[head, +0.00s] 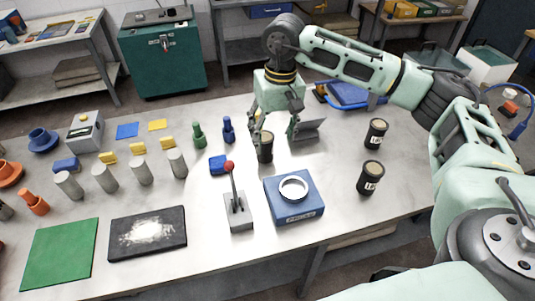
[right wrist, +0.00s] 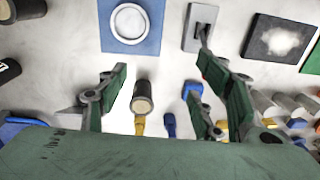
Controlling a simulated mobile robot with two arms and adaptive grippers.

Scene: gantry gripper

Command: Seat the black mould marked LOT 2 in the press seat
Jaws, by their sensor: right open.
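Three black cylindrical moulds with pale bands show in the head view. One mould (head: 265,152) stands upright below my right gripper; it also shows in the right wrist view (right wrist: 143,98), between the two fingers with clear gaps on both sides. Its label is not readable. The other two, a far mould (head: 376,137) and a near mould (head: 369,182), stand to the right with labels too small to read surely. My right gripper (head: 275,138) is open and empty, pointing down. The blue press seat block (head: 292,211) has a white ring on top, with nothing in it. My left gripper is out of view.
A lever with a red knob (head: 231,167) stands left of the press seat. A grey angled stand (head: 307,131) is right of my gripper. A small blue block (head: 218,165) and green (head: 199,137) and blue (head: 228,131) pegs are to its left. The table between press seat and right moulds is clear.

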